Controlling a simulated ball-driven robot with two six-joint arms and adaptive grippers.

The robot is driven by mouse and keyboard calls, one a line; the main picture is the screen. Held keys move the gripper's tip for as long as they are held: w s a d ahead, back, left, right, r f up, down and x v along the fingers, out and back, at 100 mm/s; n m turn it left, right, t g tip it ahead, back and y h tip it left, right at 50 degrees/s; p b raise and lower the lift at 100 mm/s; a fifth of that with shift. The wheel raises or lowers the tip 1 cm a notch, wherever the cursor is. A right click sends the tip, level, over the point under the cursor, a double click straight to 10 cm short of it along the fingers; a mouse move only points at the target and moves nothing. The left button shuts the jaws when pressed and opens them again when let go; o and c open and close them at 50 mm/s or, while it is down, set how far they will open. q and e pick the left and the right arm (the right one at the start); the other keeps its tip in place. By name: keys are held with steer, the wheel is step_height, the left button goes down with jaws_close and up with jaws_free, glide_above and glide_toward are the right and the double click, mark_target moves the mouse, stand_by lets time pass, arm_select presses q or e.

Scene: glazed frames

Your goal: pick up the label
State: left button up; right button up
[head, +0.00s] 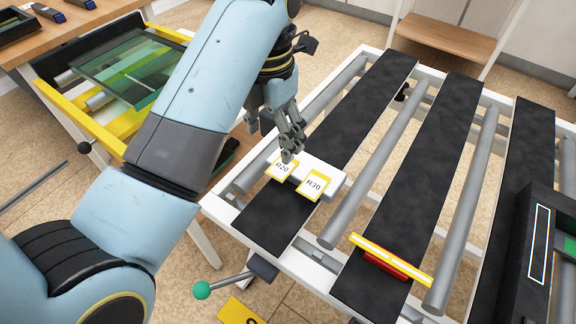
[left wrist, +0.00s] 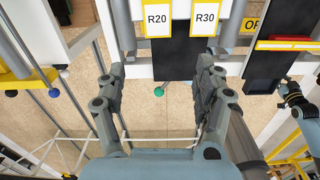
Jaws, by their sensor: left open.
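Two small white labels with yellow borders, R20 (head: 281,170) and R30 (head: 313,185), sit side by side on the front of a white block (head: 327,171). The block lies across a black strip of the table frame. My left gripper (head: 287,150) is just above and behind the R20 label in the head view, partly covering the block. In the left wrist view its fingers (left wrist: 160,68) are apart and empty, with R20 (left wrist: 157,20) and R30 (left wrist: 206,18) beyond them. A jointed gripper (left wrist: 294,98), seemingly my right one, shows at the right edge; its opening is unclear.
The white-framed table has black strips (head: 431,163) and grey rollers (head: 465,200). A red and yellow bar (head: 390,261) lies across the middle strip. A dark device (head: 541,250) stands at the right. A green-knobbed lever (head: 202,290) sticks out in front.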

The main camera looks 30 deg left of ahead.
arm_select(q)
steer(key=n, duration=0.1)
glide_above(274, 177)
steer(key=f, duration=0.4)
steer(key=shift+d+f, duration=0.25)
steer(key=shift+f, duration=0.15)
steer(key=shift+a+f+p, duration=0.15)
steer(key=shift+f+p, duration=0.05)
steer(key=shift+f, duration=1.2)
steer(key=shift+a+f+p, duration=0.15)
steer(key=shift+f, duration=1.2)
steer(key=shift+f+p, duration=0.25)
steer(key=shift+p, duration=0.05)
steer(key=shift+c, duration=0.2)
steer(key=c, duration=0.8)
